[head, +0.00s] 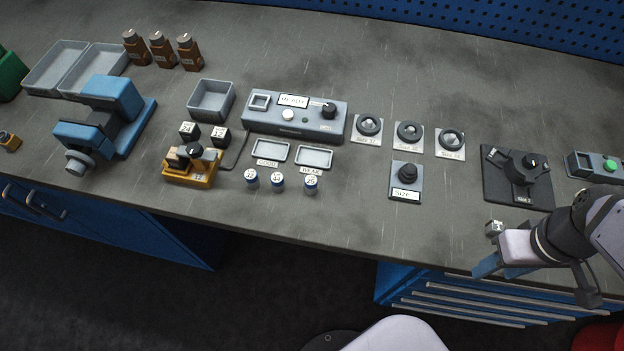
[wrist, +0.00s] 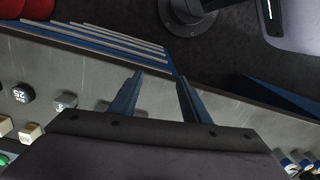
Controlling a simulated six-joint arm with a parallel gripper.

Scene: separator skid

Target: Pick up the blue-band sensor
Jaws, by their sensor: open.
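Several small cylinders stand near the front edge of the bench in the head view. Three sit in a row with white numbered tops and blue sides: a left one (head: 252,179), a middle one (head: 277,182) and a right one (head: 311,184). I cannot tell which of them is the blue-band sensor. Blue-sided cylinders (wrist: 289,164) also show at the lower right corner of the wrist view, partly cut off. My gripper (head: 502,268) is at the bench's front edge on the far right, well away from them. In the wrist view its blue fingers (wrist: 160,80) are apart and empty.
Two shallow trays (head: 271,151) (head: 314,157) lie just behind the cylinders. An orange fixture (head: 192,166) stands to their left, and a grey reader box (head: 295,116) behind. A black knob block (head: 406,179) stands to their right. Bare bench lies between it and them.

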